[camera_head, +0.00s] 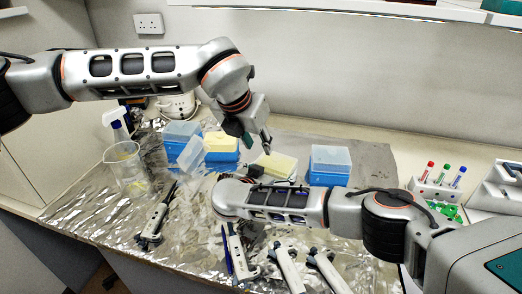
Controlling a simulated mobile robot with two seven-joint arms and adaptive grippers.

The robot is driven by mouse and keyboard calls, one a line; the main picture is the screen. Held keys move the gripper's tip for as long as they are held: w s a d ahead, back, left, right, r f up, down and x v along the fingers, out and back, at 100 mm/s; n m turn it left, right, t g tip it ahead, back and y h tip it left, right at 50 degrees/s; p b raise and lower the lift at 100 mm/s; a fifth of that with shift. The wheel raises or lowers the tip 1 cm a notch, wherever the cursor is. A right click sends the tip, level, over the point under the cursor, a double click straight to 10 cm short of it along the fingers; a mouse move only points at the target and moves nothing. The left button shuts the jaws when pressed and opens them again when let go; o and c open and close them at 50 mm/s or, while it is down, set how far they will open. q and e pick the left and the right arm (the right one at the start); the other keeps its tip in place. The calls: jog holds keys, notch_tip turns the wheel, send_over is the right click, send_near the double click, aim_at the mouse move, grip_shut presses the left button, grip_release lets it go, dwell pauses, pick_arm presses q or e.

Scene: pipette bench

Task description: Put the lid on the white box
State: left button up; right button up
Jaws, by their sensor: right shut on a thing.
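The white box (279,165) is a pale box with a yellowish top, near the middle of the bench. It has no lid on it. A clear lid (192,153) stands tilted beside the blue box with a yellow top (221,144). My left gripper (258,149) points down just above and left of the white box, with its fingers apart and nothing between them. My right gripper (257,172) is at the left side of the white box, shut on it; my own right arm hides part of the gripper and the box's lower front.
Closed blue boxes stand at left (181,130) and right (329,166). A clear beaker (127,168) and spray bottle (116,123) stand far left. Several pipettes (287,266) lie on the foil in front. A tube rack (437,188) stands at right.

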dwell(0.3)
jog(key=o, duration=1.6)
jog(key=shift+c, duration=0.2)
jog(key=v, duration=1.1)
jog(key=shift+s+a, duration=0.1)
jog(key=shift+s, duration=0.05)
jog(key=shift+s+a+r, duration=0.1)
jog(key=shift+s+r, duration=0.1)
jog(key=shift+s, duration=0.15)
jog(key=shift+f, duration=0.1)
